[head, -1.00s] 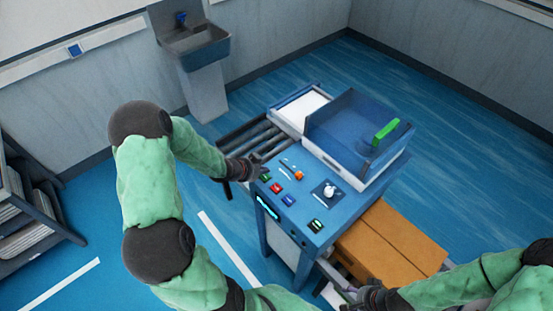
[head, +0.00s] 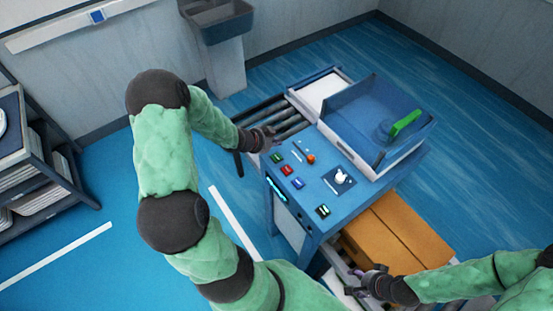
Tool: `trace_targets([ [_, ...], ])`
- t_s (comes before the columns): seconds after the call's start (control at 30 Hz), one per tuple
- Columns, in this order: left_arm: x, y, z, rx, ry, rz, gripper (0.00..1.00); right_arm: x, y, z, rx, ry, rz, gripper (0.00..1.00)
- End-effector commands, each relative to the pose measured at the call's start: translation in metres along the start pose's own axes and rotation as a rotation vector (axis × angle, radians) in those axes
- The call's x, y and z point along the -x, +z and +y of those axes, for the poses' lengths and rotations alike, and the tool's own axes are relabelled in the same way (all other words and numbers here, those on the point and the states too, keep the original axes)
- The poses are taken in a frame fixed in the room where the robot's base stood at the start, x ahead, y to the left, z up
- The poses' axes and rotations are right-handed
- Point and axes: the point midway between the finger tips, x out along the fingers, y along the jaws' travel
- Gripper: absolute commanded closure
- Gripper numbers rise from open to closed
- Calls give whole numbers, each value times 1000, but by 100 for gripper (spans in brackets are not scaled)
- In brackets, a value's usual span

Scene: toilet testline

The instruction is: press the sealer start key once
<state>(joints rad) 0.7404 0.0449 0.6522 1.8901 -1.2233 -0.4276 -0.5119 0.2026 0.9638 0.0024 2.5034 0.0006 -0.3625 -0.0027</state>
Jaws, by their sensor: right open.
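The sealer is a blue machine (head: 300,217) with a control panel on top. The panel carries a green key (head: 277,158), a red key (head: 286,170), a blue key (head: 298,183), an orange knob (head: 311,159), a white knob (head: 342,178) and a dark-framed green key (head: 322,210) near the front corner. Labels are too small to read, so I cannot tell which is the start key. My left gripper (head: 268,138) hangs just beyond the panel's left corner, near the green key; its finger opening is unclear. My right gripper (head: 358,278) is open, low beside the machine's front.
A clear blue hood with a green handle (head: 405,123) stands on the sealer. A roller conveyor (head: 285,120) adjoins it behind my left gripper. An orange-brown carton (head: 400,228) sits below on the right. A rack (head: 40,170) stands at left; blue floor is open between.

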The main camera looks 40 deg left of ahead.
Motion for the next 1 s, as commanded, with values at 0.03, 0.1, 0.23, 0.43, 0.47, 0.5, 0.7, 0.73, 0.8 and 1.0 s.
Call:
trace_targets([
  [0.03,-7,5,6,1,0,0,100,-10,0,3,0,0,0,43],
  [0.1,-14,10,10,1,0,0,100,-17,-1,6,0,0,0,43],
  [0.23,-25,18,18,1,0,0,100,-31,-1,11,0,0,0,43],
  [0.43,-40,30,29,2,0,0,100,-50,-2,18,0,0,0,43],
  [0.47,-42,31,31,2,-1,0,100,-52,-2,19,0,0,0,43],
  [0.5,-44,32,32,2,-1,0,100,-54,-2,19,0,0,0,43],
  [0.7,-47,34,34,1,-1,0,100,-58,-2,20,0,0,0,43],
  [0.73,-47,34,34,1,-1,0,100,-57,-2,20,0,0,0,43],
  [0.8,-47,34,34,1,-1,0,100,-57,-2,20,0,0,0,43],
  [1.0,-47,34,34,0,-1,0,100,-57,-2,20,0,0,0,43],
])
